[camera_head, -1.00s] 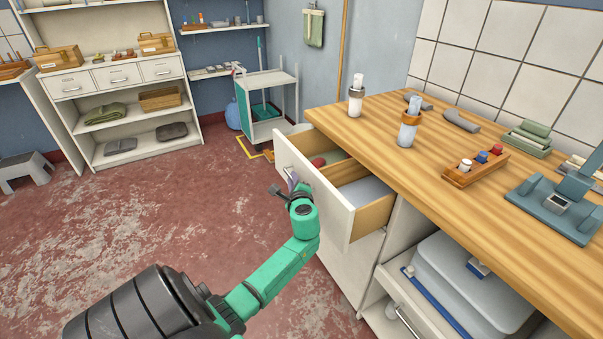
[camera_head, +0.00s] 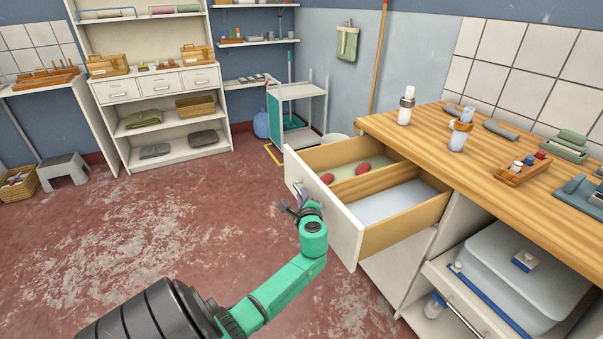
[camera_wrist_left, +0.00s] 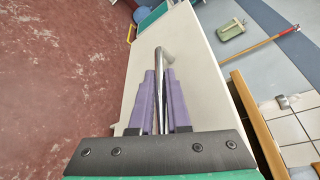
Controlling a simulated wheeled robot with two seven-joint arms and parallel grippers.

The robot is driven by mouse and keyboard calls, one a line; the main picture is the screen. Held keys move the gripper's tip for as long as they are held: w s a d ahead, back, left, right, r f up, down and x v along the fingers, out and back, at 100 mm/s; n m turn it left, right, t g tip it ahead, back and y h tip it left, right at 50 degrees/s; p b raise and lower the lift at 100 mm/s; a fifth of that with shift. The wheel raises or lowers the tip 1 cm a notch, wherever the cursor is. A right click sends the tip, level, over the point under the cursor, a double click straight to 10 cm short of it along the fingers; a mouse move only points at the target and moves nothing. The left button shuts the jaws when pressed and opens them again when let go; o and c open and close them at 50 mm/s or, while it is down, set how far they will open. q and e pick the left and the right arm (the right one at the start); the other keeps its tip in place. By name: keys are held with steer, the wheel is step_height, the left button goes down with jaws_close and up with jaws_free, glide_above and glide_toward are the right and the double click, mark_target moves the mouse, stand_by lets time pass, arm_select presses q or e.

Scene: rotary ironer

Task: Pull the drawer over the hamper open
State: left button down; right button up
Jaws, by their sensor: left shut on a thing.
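The drawer (camera_head: 335,222) under the wooden worktop stands well out of the cabinet. It has a white front and wooden sides, and a divider splits its inside. Two red items (camera_head: 361,168) lie in its far compartment, and the near compartment has a pale bottom. In the left wrist view the drawer front (camera_wrist_left: 202,82) carries a metal bar handle (camera_wrist_left: 167,57). The purple fingers of my left gripper (camera_wrist_left: 162,95) are shut on this handle from both sides. In the head view my left gripper (camera_head: 301,203) is at the drawer front. My right gripper is out of view.
Bottles (camera_head: 459,132) and a wooden rack (camera_head: 522,170) stand on the worktop (camera_head: 430,150). Below it is an open bay with a grey lidded bin (camera_head: 520,265). A white cart (camera_head: 297,105) stands behind the drawer.

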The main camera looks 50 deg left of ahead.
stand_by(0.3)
arm_select(q)
steer(key=c, duration=0.9)
jaws_free()
steer(key=v, duration=1.4)
steer(key=shift+s+d, duration=0.15)
steer(key=shift+d, duration=0.05)
